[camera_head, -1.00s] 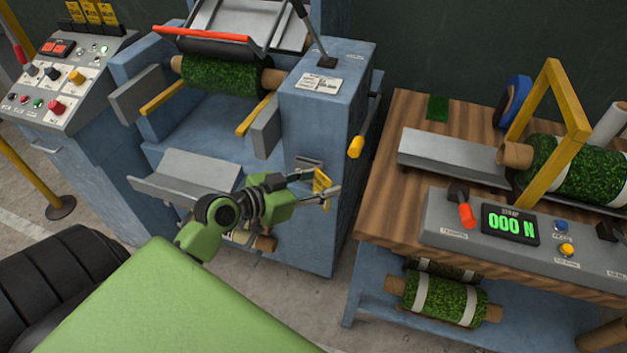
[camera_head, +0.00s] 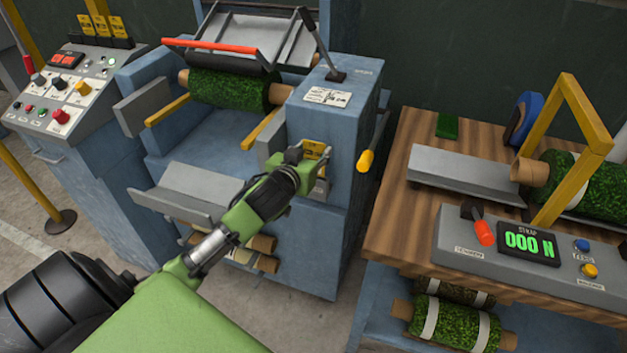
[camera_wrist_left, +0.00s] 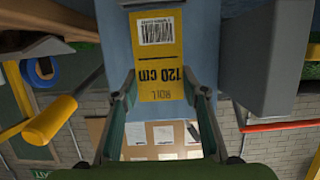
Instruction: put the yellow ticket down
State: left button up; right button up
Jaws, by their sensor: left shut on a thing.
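The yellow ticket (camera_head: 314,148) is in my left gripper (camera_head: 308,164), in front of the blue machine's right front face. In the left wrist view the ticket (camera_wrist_left: 158,50) shows upside down, with a barcode and the print "ROLL 120 cm". The two fingers of my left gripper (camera_wrist_left: 160,88) are at the sides of its near end. The blue machine is close behind the ticket; I cannot tell whether they touch. My right gripper is not in view.
The blue machine (camera_head: 345,115) carries a green turf roll (camera_head: 228,88). A yellow-tipped lever (camera_head: 366,160) is just right of the ticket. A wooden bench (camera_head: 395,195) with a strap tester (camera_head: 465,220) stands to the right. A control panel (camera_head: 62,90) with yellow tickets is at left.

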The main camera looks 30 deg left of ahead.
pick_arm(q)
notch_tip(320, 180, down, 7)
jog(key=shift+r, duration=0.15)
jog(key=o, duration=0.8)
